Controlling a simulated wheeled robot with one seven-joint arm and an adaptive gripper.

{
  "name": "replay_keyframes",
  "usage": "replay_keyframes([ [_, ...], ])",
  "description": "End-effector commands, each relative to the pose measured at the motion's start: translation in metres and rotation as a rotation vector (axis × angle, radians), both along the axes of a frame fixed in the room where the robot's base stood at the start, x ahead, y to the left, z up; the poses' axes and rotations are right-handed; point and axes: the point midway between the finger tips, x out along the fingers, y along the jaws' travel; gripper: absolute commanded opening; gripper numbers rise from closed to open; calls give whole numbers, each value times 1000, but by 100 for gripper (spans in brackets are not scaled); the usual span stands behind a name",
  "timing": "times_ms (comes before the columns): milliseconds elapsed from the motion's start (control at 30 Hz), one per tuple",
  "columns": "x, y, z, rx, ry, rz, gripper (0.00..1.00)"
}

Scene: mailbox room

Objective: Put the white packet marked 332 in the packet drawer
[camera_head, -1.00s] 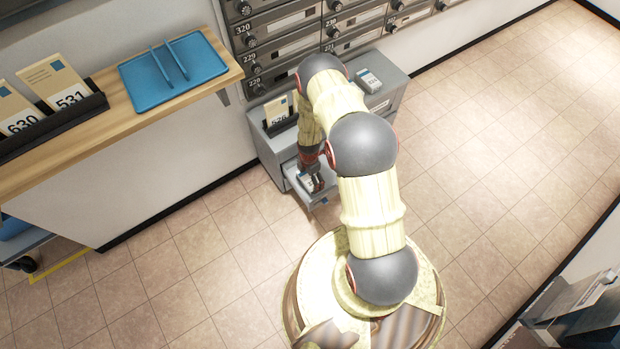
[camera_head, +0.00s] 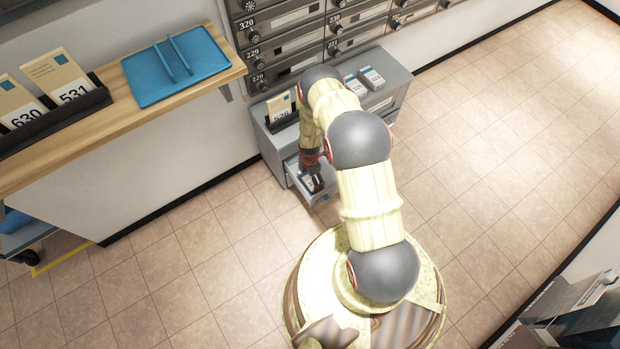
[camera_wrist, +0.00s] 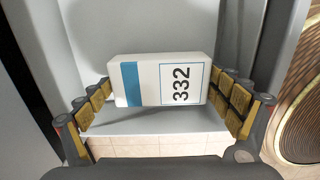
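The white packet marked 332 (camera_wrist: 158,80), with a blue band, lies level between the finger pads of my gripper (camera_wrist: 161,80) in the wrist view. Both pads appear to meet its short ends, so my gripper looks shut on it. In the head view my gripper (camera_head: 315,184) points down at the pulled-out drawer (camera_head: 322,197) of the grey cabinet. The drawer's pale walls and floor (camera_wrist: 165,122) surround the packet in the wrist view. I cannot tell whether the packet touches the drawer floor.
On the cabinet top (camera_head: 398,73), a dark holder bears a card (camera_head: 281,105), and white packets (camera_head: 371,77) stand to the right. Mailboxes (camera_head: 285,45) rise behind. A wooden shelf (camera_head: 215,88) at left carries a blue tray (camera_head: 150,85). The tiled floor at right is clear.

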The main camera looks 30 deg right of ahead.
Motion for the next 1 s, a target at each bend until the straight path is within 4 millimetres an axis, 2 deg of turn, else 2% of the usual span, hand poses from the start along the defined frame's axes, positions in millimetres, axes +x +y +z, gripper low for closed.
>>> replay_keyframes([
  [133, 0, 0, 0, 0, 0, 0, 100],
  [567, 1, 0, 6, 0, -1, 0, 100],
  [767, 2, 0, 32, -1, -2, 0, 100],
  [1000, 2, 0, 75, -1, -3, 0, 100],
])
